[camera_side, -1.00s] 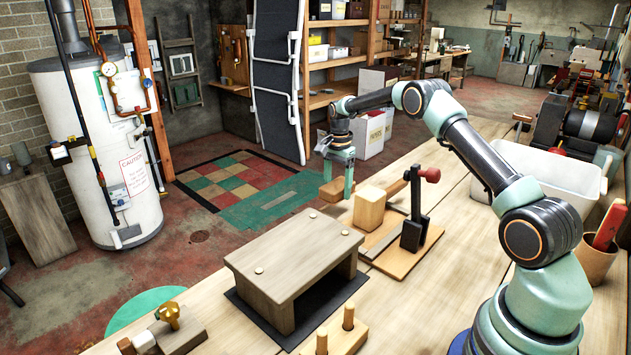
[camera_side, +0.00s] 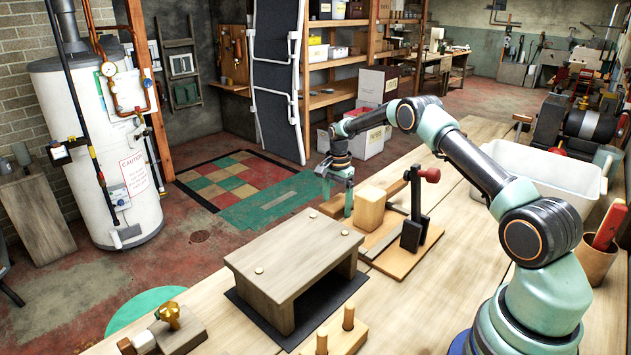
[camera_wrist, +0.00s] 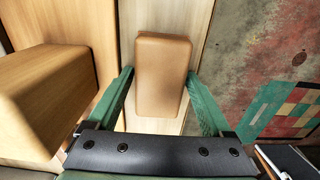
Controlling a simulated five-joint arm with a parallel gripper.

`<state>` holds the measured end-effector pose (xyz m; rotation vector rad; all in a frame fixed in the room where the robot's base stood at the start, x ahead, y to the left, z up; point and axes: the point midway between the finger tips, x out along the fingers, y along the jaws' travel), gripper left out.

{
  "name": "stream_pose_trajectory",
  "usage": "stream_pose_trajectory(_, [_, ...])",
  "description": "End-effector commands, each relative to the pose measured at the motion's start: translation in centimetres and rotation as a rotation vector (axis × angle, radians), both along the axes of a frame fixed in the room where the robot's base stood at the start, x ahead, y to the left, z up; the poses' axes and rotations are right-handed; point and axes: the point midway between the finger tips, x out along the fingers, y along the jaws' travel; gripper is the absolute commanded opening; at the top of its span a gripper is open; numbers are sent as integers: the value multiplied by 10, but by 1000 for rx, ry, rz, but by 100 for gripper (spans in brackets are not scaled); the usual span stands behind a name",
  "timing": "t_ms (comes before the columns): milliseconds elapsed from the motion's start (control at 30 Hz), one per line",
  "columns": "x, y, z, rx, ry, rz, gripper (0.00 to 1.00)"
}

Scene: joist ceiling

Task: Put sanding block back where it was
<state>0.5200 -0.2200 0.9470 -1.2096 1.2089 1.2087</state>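The sanding block (camera_side: 333,206) is a small tan block with rounded edges, low at the bench's far edge in the side view. In the wrist view the sanding block (camera_wrist: 163,75) lies between my fingers, with the fingertips close against its two long sides. My gripper (camera_side: 338,196) points down over it and appears shut on it; its fingers also show in the wrist view (camera_wrist: 161,75). Pale wood shows under and around the block. I cannot tell if its underside touches the bench.
A larger pale wooden block (camera_side: 368,208) stands just right of my gripper; it also shows in the wrist view (camera_wrist: 40,95). Beside it is an upright dark lever with a red knob (camera_side: 430,175). A low wooden stand (camera_side: 290,250) is nearer. A white bin (camera_side: 540,170) stands right.

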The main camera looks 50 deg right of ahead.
Motion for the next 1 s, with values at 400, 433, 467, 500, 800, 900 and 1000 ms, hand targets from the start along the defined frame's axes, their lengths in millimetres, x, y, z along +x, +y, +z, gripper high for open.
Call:
stream_pose_trajectory(400, [0, 0, 10, 0, -1, 0, 85])
stream_pose_trajectory(433, [0, 0, 13, -1, -1, 0, 85])
stream_pose_trajectory(467, [1, 0, 18, -1, -2, 0, 85])
stream_pose_trajectory(500, [1, 0, 25, -1, -3, 0, 85])
stream_pose_trajectory(800, [1, 0, 87, -2, -4, 0, 85])
stream_pose_trajectory(900, [1, 0, 103, -1, -3, 0, 85])
stream_pose_trajectory(1000, [1, 0, 114, -1, -2, 0, 85])
